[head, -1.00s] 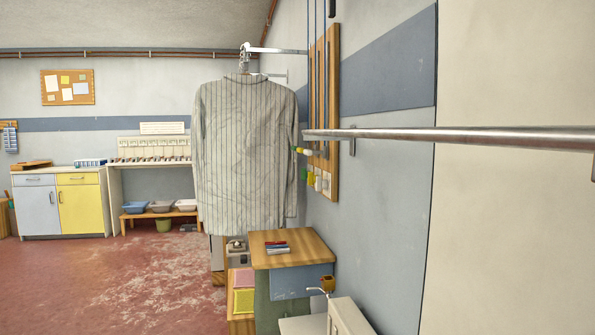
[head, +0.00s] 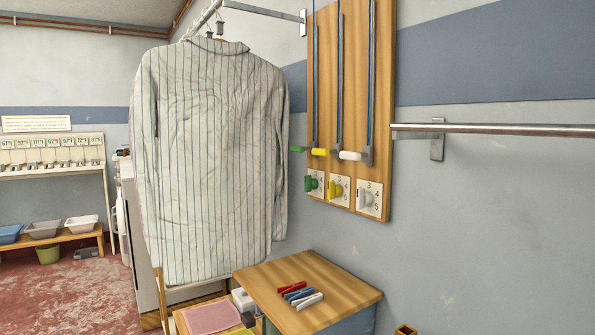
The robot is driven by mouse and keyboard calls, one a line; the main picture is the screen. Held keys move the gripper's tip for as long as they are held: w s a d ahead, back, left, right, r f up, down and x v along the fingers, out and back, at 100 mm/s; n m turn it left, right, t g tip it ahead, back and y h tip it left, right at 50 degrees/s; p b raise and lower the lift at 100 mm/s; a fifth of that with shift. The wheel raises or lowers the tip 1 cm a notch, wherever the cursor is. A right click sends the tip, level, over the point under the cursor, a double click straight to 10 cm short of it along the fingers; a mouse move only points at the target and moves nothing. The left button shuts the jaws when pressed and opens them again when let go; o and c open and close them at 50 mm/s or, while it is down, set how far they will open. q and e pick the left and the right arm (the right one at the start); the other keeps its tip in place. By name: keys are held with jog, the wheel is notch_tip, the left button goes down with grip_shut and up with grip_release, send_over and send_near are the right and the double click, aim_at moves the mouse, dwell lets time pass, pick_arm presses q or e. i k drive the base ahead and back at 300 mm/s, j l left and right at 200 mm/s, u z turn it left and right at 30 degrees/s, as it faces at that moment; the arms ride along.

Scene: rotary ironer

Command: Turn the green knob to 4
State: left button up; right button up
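The green knob (head: 312,185) sits on a small white plate low on the wooden wall board (head: 383,75). It is the leftmost of three knobs. The numbers on its plate are too small to read, so I cannot tell its setting. A yellow knob (head: 336,190) and a white knob (head: 365,199) are to its right, each on its own plate. Above them, a green handle (head: 297,149), a yellow handle (head: 320,152) and a white handle (head: 350,156) stick out from vertical rods. Neither of my grippers is in view.
A striped shirt (head: 205,160) hangs from a wall rail just left of the board. A wooden-topped cabinet (head: 340,287) with coloured pegs (head: 298,293) stands below. A metal bar (head: 500,129) runs along the wall to the right. Red floor (head: 70,300) is open at the lower left.

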aim_at(310, 183)
jog(key=i+j+z, duration=0.1)
jog(key=j, duration=0.25)
jog(key=i+j, duration=0.3)
jog(key=i+j+z, duration=0.15)
jog(key=j, duration=0.3)
jog(key=i+j+z, duration=0.1)
jog(key=j, duration=0.3)
jog(key=i+j, duration=0.25)
jog(key=j, duration=0.15)
jog(key=i+j+z, duration=0.15)
jog(key=j, duration=0.25)
jog(key=i+j+z, duration=0.1)
jog(key=j, duration=0.3)
jog(key=i+j, duration=0.15)
jog(key=j, duration=0.3)
jog(key=z, duration=0.05)
